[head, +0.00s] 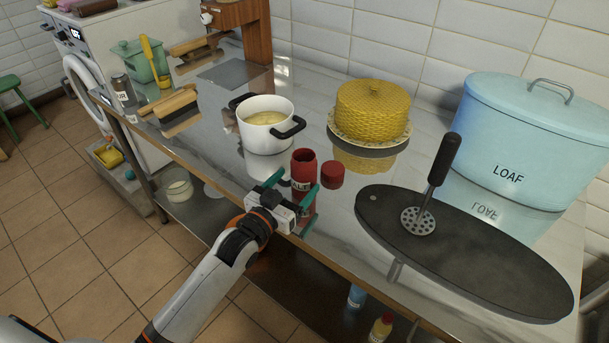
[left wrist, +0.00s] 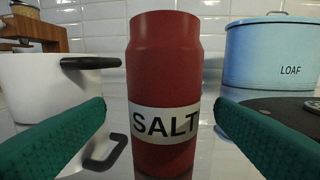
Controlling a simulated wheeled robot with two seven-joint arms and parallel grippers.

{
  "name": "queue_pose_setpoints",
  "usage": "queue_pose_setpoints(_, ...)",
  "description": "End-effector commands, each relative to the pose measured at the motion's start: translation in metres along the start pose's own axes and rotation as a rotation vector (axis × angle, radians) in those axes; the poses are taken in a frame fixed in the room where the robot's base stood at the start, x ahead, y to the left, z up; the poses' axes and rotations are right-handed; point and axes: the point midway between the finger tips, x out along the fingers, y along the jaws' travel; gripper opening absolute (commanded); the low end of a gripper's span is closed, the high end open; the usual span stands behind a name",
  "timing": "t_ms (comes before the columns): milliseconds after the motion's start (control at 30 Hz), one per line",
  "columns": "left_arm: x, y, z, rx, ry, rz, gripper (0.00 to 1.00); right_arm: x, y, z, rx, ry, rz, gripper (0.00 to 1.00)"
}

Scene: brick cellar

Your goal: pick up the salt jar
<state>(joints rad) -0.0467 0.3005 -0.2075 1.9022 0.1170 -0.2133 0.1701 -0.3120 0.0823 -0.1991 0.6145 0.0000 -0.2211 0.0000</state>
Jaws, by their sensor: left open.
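The salt jar (head: 304,168) is a red cylinder with a white SALT label, upright and open-topped near the front edge of the counter. A round red lid (head: 332,174) lies just right of it on the counter. My left gripper (head: 291,190) is open at the jar, its green fingers on either side. In the left wrist view the jar (left wrist: 164,80) stands centred between the two fingertips (left wrist: 160,115), with a visible gap on each side. My right gripper is in neither view.
A white pot (head: 266,138) with black handles stands behind the jar. A dark oval board (head: 480,260) with a masher (head: 432,185) is to the right. Behind are a yellow cake-like dome (head: 373,108) and a blue LOAF bin (head: 530,135).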

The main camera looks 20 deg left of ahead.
Motion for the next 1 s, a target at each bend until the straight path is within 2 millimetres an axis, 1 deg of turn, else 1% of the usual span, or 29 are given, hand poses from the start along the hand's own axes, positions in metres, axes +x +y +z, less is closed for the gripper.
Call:
queue_pose_setpoints(133, 0.012, -0.001, 0.002, 0.0, -0.001, 0.001, 0.78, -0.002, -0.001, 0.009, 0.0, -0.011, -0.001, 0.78)
queue_pose_setpoints(233, 0.028, -0.003, 0.003, 0.0, -0.001, 0.001, 0.78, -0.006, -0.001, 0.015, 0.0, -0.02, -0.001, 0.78)
queue_pose_setpoints(400, 0.05, -0.003, 0.001, 0.001, 0.001, 0.001, 0.78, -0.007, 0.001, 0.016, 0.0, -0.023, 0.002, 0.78)
queue_pose_setpoints(500, 0.054, -0.004, 0.001, 0.001, 0.001, 0.0, 0.78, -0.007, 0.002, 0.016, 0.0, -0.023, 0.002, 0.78)
queue_pose_setpoints(700, 0.054, -0.004, 0.0, 0.001, 0.001, 0.0, 0.78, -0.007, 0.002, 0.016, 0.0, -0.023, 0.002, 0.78)
queue_pose_setpoints(767, 0.054, -0.004, 0.0, 0.001, 0.001, 0.0, 0.7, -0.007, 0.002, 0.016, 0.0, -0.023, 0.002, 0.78)
queue_pose_setpoints(1000, 0.054, -0.004, 0.0, 0.001, 0.001, 0.0, 0.31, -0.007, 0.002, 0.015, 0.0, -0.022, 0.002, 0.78)
